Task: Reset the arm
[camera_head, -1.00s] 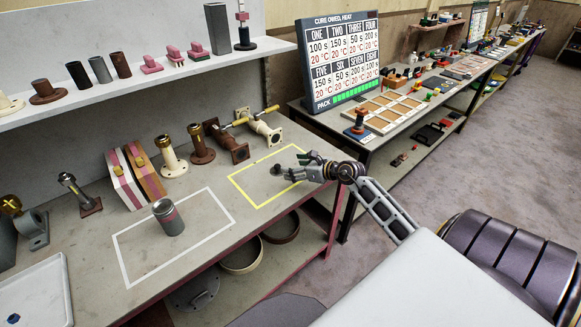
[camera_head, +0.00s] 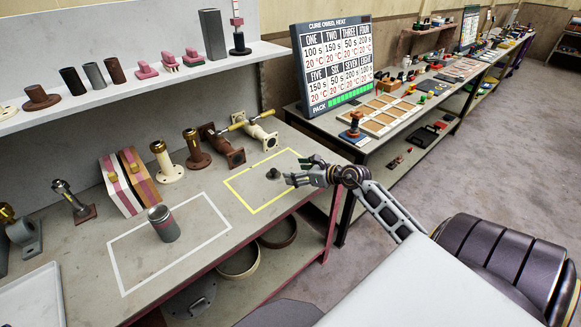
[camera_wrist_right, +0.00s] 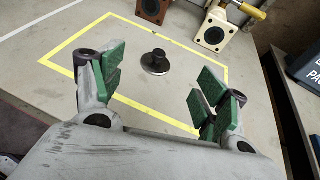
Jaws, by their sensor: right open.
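My right gripper (camera_head: 300,172) is open and empty above the front right part of the yellow-outlined area (camera_head: 245,206). In the right wrist view its green-padded fingers (camera_wrist_right: 155,98) stand wide apart. A small dark disc with a knob (camera_head: 273,174) rests inside the yellow outline. In the right wrist view the disc (camera_wrist_right: 155,63) lies beyond the fingers, apart from them. A grey cylinder (camera_head: 165,226) with a dark top stands upright in the white-outlined area (camera_head: 119,267). My left gripper is not in view.
Cream and brown flanged pipe pieces (camera_head: 196,152) and a striped box (camera_head: 120,185) stand behind the outlines. A shelf (camera_head: 140,90) with several parts runs above. A sign (camera_head: 333,62) stands on the neighbouring bench to the right. Open floor (camera_head: 470,165) lies beyond my arm.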

